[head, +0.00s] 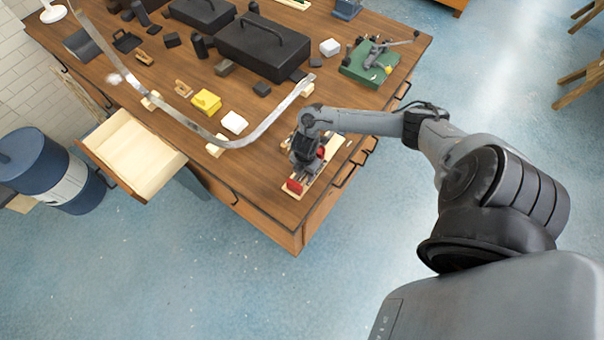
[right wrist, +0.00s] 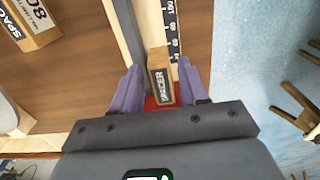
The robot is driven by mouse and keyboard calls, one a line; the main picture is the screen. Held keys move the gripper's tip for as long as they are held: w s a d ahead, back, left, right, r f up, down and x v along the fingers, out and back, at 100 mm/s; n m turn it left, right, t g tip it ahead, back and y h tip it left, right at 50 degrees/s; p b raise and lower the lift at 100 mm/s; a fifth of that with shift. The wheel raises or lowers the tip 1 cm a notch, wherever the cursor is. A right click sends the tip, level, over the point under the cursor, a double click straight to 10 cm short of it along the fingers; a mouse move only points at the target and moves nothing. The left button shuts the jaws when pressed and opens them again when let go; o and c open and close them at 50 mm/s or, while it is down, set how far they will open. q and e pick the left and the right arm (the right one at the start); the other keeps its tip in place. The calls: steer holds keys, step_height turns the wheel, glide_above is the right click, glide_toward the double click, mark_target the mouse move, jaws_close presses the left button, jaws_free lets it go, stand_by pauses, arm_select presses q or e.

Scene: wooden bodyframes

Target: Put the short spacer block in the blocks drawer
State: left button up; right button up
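A small wooden block with a dark label reading SPACER (right wrist: 161,82) stands on a fixture beside a black ruler scale in the right wrist view. My right gripper (right wrist: 160,88) is open, with its purple fingers on either side of this block and gaps visible. In the head view my right gripper (head: 303,160) is low over the near right corner of the bench and hides the block. Another wooden block (right wrist: 30,22), marked SPACER and 80, lies at the upper left. An open drawer (head: 176,168) with a pale, empty-looking inside juts from the bench's left side. My left gripper is out of view.
A long curved metal strip (head: 175,115) rests on small wooden blocks across the bench (head: 270,195). A yellow block (head: 206,102), a white block (head: 234,123), black cases (head: 262,48) and a green-based fixture (head: 368,65) stand farther back. A blue barrel (head: 40,165) is left of the drawer.

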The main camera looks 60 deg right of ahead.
jaws_close()
steer(key=shift+r, duration=0.1)
stand_by(0.7)
steer(key=shift+s+d+p, duration=0.1)
steer(key=shift+d+p, duration=0.05)
steer(key=shift+p, duration=0.15)
steer(key=shift+s+d, duration=0.2)
steer(key=shift+d, duration=0.25)
steer(key=shift+r, duration=0.1)
steer(key=shift+r+p, duration=0.5)
steer(key=shift+p, duration=0.15)
step_height(320, 180, up, 6)
steer(key=p, duration=0.6)
